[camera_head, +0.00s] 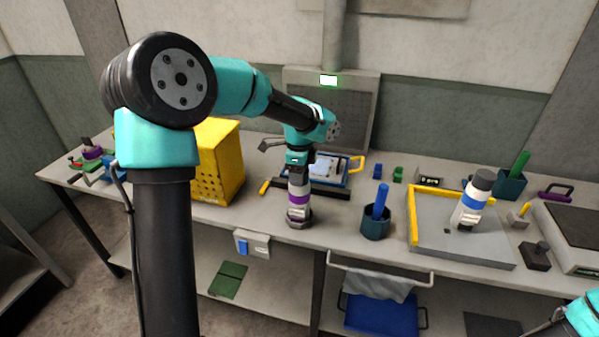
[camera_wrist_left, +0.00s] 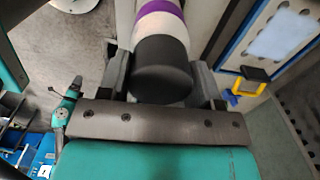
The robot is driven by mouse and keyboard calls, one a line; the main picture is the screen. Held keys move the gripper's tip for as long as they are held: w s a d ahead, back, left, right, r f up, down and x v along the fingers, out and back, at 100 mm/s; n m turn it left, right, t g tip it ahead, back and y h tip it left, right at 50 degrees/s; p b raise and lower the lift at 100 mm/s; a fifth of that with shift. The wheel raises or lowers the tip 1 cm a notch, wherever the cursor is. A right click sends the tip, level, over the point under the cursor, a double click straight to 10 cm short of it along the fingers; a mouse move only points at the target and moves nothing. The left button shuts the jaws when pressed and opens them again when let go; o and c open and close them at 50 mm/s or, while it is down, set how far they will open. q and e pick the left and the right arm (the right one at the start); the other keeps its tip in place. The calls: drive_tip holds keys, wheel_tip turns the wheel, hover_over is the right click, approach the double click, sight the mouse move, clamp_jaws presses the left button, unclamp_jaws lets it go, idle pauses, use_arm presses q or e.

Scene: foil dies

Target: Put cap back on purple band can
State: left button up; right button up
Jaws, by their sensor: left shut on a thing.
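The purple band can (camera_head: 299,198) stands upright on the bench near its front edge, with a dark ring at its foot. My left gripper (camera_head: 297,164) points down at the can's top from above. In the left wrist view, the can's white and purple bands (camera_wrist_left: 160,18) show beyond a black cap (camera_wrist_left: 162,70). The cap is between the two fingers of my left gripper (camera_wrist_left: 163,78), which is shut on it. The cap lines up with the can; I cannot tell if it is fully seated. My right gripper is out of view; only part of that arm shows at bottom right.
A yellow perforated box (camera_head: 217,160) stands left of the can. A dark cup with a blue stick (camera_head: 376,222) stands to its right. A blue band can (camera_head: 472,203) with a dark top is on a grey tray (camera_head: 440,238). A blue-framed panel (camera_head: 350,178) lies behind.

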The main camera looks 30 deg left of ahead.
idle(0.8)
use_arm(q)
drive_tip(key=o, duration=1)
drive_tip(key=shift+o, duration=0.6)
drive_tip(key=shift+o, duration=0.7)
drive_tip(key=shift+r, duration=0.15)
drive_tip(key=shift+r, duration=3.35)
clamp_jaws()
